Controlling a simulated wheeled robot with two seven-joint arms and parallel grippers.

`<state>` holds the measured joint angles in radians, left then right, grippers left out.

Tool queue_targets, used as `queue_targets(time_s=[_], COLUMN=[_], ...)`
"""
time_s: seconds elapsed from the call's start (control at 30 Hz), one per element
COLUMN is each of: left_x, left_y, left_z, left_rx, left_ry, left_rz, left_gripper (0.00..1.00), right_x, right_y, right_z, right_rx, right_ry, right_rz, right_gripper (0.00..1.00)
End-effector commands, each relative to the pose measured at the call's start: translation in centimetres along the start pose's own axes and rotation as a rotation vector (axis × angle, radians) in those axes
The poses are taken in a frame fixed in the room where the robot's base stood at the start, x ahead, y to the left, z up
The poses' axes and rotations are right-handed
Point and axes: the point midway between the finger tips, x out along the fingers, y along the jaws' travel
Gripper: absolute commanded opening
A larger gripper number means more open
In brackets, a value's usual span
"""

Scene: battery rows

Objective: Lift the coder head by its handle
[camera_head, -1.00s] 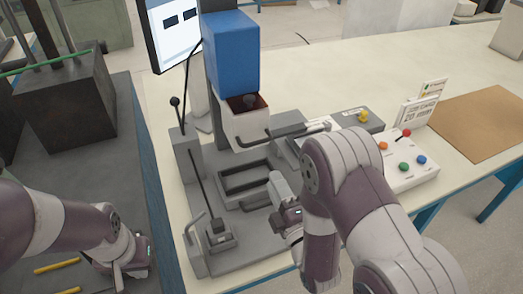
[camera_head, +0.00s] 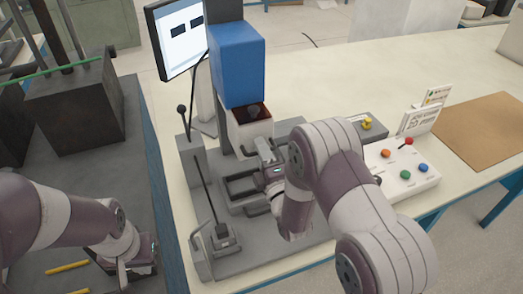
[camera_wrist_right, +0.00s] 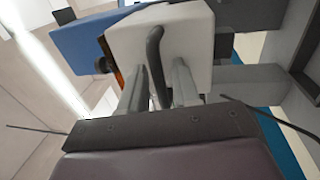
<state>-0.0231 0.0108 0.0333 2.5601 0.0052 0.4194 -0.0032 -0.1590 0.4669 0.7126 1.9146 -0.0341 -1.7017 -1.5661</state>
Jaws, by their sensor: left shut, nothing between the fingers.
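The coder head has a blue upper housing (camera_head: 237,68) and a white lower block (camera_head: 250,133) on a grey upright, above the grey base fixture. In the right wrist view, the white block (camera_wrist_right: 190,42) carries a bent black handle (camera_wrist_right: 155,62). My right gripper (camera_head: 264,150) is at the front of the white block. In the wrist view its two fingers (camera_wrist_right: 160,88) are apart, one on each side of the handle, with visible gaps. In the head view my gripper and arm hide the handle. My left gripper (camera_head: 135,272) is shut and empty at the lower left.
A monitor (camera_head: 178,38) stands behind the head. A small lever (camera_head: 222,235) is on the fixture's left front. A button panel (camera_head: 408,172), a small sign (camera_head: 425,115) and a brown mat (camera_head: 485,130) are at right. The table behind is largely clear.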

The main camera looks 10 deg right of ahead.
Motion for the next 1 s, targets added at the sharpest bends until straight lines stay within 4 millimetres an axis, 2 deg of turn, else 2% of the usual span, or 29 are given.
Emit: queue_targets(time_s=[0.03, 0.07, 0.1, 0.27, 0.53, 0.77, 0.8, 0.83, 1.0], left_x=[0.0, 0.0, 0.0, -0.1, -1.3, -1.1, -1.1, -1.1, -1.1], left_y=[0.0, 0.0, 0.0, 0.0, 0.0, 0.0, 0.0, 0.0, 0.0], left_z=[0.0, 0.0, 0.0, 0.0, -0.2, -0.1, -0.1, -0.1, -0.1], left_rx=[0.0, 0.0, 0.0, 0.0, 0.0, 0.0, 0.0, 0.0, 0.0], left_ry=[0.0, 0.0, 0.0, 0.0, 0.0, 0.0, 0.0, 0.0, 0.0], left_rz=[0.0, 0.0, 0.0, 0.0, 0.0, 0.0, 0.0, 0.0, 0.0], left_gripper=[0.0, 0.0, 0.0, 0.0, 0.0, 0.0, 0.0, 0.0, 0.0], right_x=[0.0, 0.0, 0.0, 0.0, 0.6, 0.5, 0.5, 0.5, 0.5], right_y=[0.0, 0.0, 0.0, 0.1, 3.2, 3.0, 3.0, 2.9, 2.9], right_z=[0.0, 0.0, 0.0, 0.0, 0.0, 0.0, 0.0, 0.0, 0.0], right_rx=[0.0, 0.0, 0.0, 0.0, 0.0, 0.0, 0.0, 0.0, 0.0], right_ry=[0.0, 0.0, 0.0, -0.001, -0.001, -0.002, -0.002, -0.002, -0.001], right_rz=[0.0, 0.0, 0.0, 0.0, 0.004, 0.001, 0.0, 0.0, 0.0], right_gripper=[0.15, 0.06, 0.0, 0.0, 0.0, 0.0, 0.24, 0.32, 0.32])
